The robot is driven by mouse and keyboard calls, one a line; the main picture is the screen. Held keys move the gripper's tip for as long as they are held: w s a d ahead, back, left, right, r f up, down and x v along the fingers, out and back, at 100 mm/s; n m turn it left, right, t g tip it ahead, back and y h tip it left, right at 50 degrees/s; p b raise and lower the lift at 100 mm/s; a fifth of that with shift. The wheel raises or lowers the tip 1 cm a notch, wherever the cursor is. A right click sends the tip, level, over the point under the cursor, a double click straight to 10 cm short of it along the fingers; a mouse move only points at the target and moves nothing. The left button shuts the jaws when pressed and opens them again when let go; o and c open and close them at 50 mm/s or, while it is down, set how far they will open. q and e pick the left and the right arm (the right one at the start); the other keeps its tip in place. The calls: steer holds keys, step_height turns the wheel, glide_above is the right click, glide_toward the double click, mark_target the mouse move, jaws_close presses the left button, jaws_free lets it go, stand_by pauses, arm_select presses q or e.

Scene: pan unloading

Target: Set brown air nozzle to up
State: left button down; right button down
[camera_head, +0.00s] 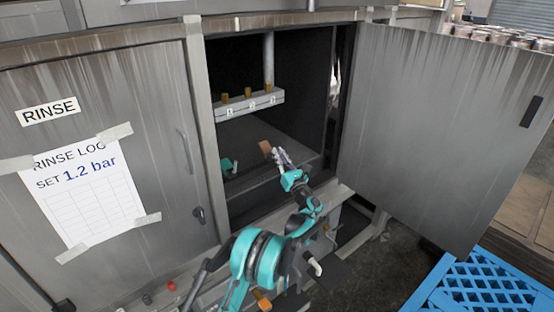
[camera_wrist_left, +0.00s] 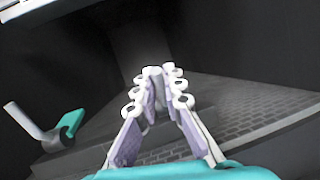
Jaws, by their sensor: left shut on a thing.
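The brown air nozzle (camera_head: 265,147) shows as a small brown piece inside the open chamber, right at my left gripper's fingertips. My left gripper (camera_head: 277,155) reaches into the chamber from the front. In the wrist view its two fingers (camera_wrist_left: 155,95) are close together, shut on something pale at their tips. The brown piece does not show in the wrist view, and the fingers hide most of the contact. Its exact tilt is hard to tell. My right gripper is not in view.
A teal nozzle (camera_head: 228,166) on a pale pipe stands left of the gripper; it also shows in the wrist view (camera_wrist_left: 70,125). A numbered bar (camera_head: 250,103) with brown caps hangs above. The open door (camera_head: 440,125) stands right, near a blue crate (camera_head: 485,290).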

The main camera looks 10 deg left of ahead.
arm_select(q)
steer(key=shift+s+d+f+t, duration=0.1)
steer(key=shift+t, duration=0.2)
steer(key=c, duration=1.6)
jaws_free()
steer(key=v, duration=1.2)
